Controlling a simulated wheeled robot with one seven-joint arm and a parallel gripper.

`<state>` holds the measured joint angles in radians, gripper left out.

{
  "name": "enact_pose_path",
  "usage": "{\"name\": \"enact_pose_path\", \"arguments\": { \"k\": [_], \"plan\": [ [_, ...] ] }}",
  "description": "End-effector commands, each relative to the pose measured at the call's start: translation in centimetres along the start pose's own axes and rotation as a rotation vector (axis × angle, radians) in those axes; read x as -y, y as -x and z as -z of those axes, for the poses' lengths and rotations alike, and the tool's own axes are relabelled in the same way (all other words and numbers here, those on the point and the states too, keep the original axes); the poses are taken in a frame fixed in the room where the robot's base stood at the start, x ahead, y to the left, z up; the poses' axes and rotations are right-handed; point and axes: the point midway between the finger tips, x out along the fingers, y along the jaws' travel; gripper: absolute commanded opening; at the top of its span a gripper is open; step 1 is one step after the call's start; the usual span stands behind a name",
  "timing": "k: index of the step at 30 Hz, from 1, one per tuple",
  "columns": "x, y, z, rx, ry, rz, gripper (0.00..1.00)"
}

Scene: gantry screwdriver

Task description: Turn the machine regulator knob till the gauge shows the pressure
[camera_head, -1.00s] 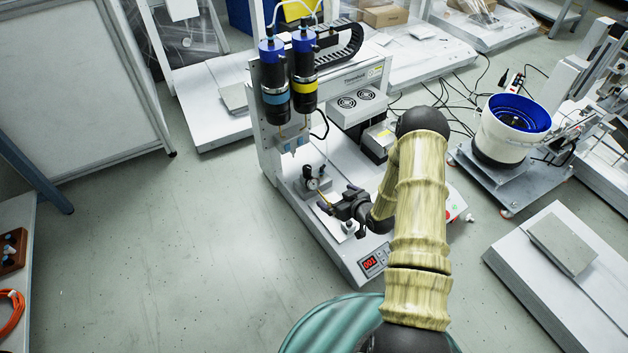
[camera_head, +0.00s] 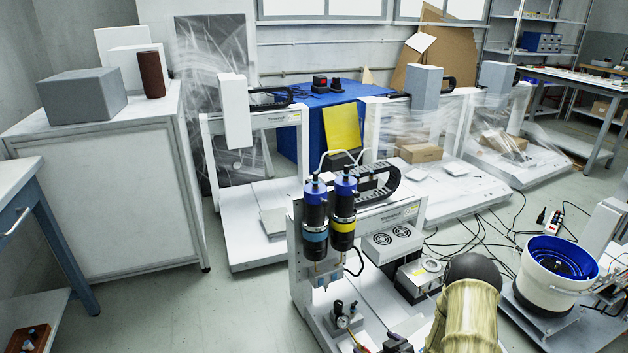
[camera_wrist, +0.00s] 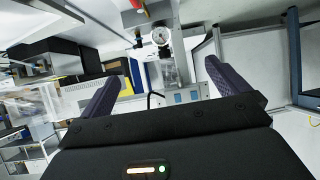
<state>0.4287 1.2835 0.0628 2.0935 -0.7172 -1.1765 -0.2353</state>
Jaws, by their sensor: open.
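The screwdriver machine (camera_head: 296,262) stands at the lower middle of the head view, with two dark screwdriver bodies, one with a blue band and one with a yellow band. A small round pressure gauge (camera_head: 343,322) sits at its lower front, with a dark knob-like part (camera_head: 338,307) beside it. My gripper (camera_head: 388,346) is partly cut off at the bottom edge, right of the gauge. In the wrist view my gripper (camera_wrist: 160,84) is open, with nothing between its fingers. The white-faced gauge (camera_wrist: 160,36) is beyond and between the fingertips, apart from them. Its reading is too small to tell.
A white bowl feeder with a blue inside (camera_head: 556,268) stands to the right, with loose cables (camera_head: 470,235) on the floor behind the machine. A white cabinet (camera_head: 105,185) is at the left. Clear floor (camera_head: 190,310) lies left of the machine.

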Motion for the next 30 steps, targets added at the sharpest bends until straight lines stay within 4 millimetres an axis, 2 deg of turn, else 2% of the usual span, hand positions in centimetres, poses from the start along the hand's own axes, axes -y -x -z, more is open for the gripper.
{"name": "enact_pose_path", "arguments": {
  "k": [5, 14, 23, 30],
  "plan": [
    [-0.6, 1.4, 3.9, 0.087, 0.025, -0.024, 1.00],
    [-0.7, 6.6, 11.7, 0.313, 0.028, -0.110, 1.00],
    [1.6, 14.2, 18.5, 0.502, -0.043, -0.201, 1.00],
    [5.1, 21.5, 22.6, 0.628, -0.144, -0.252, 1.00]
  ]
}}
